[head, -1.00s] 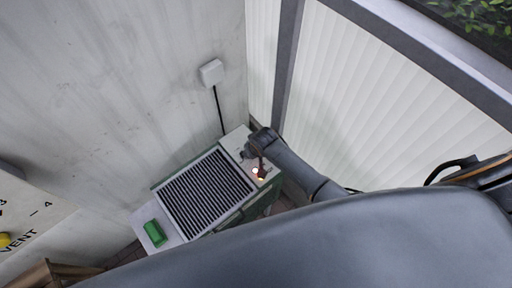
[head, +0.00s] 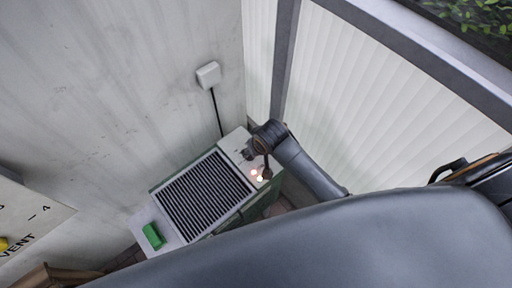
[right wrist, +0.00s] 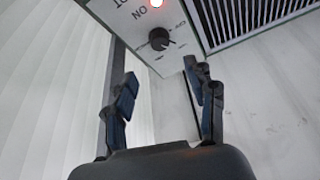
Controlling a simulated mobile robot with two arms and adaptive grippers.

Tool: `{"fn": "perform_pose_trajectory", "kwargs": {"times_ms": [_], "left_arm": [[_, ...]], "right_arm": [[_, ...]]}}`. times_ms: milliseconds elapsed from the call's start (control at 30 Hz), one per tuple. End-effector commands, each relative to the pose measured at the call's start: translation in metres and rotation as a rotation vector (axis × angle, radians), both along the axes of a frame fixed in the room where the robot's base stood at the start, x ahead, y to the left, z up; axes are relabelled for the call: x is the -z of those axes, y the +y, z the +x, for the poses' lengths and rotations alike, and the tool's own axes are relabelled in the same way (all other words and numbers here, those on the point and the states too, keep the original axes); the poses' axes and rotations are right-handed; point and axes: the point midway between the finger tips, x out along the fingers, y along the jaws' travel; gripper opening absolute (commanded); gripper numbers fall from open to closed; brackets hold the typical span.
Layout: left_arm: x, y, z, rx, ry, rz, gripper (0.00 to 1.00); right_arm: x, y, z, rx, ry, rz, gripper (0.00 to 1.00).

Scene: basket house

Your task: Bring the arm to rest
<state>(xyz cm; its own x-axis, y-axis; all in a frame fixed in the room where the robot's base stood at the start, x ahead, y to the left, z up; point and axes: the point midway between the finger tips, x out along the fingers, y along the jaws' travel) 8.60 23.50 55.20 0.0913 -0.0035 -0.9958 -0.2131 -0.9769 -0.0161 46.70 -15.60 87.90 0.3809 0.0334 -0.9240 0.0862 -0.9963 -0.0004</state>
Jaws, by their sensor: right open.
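My right arm reaches down to a white-topped machine with a dark slatted grille (head: 205,194). My right gripper (head: 258,158) is small and dark in the head view, over the machine's control end. In the right wrist view the right gripper (right wrist: 160,75) is open, its two fingers apart with nothing between them. A black knob (right wrist: 158,40) on the white panel lies beyond the fingertips, apart from them as far as I can tell. My left gripper is not in view.
A green block (head: 153,236) sits on the machine's near-left end. A white wall box (head: 208,75) with a black cable is on the grey wall behind. A pale ribbed panel (head: 400,120) closes off the right. A board marked "VENT" (head: 30,222) is at the lower left.

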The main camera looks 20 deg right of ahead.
Motion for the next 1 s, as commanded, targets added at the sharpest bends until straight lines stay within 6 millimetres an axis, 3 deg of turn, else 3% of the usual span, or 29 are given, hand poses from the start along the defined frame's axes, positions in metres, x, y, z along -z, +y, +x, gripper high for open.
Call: {"fn": "perform_pose_trajectory", "kwargs": {"times_ms": [333, 433, 700, 1000], "left_arm": [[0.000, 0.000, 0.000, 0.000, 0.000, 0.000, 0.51], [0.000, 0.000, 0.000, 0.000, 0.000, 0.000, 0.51], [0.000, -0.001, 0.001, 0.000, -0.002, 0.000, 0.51], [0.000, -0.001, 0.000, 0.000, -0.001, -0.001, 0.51]], "right_arm": [[0.000, 0.000, -0.001, 0.000, 0.000, 0.001, 0.56], [-0.003, 0.000, -0.012, -0.005, 0.005, 0.005, 0.56], [-0.036, -0.013, -0.098, -0.046, 0.038, 0.008, 0.56], [-0.072, -0.034, -0.161, -0.067, 0.063, -0.017, 0.56]]}}
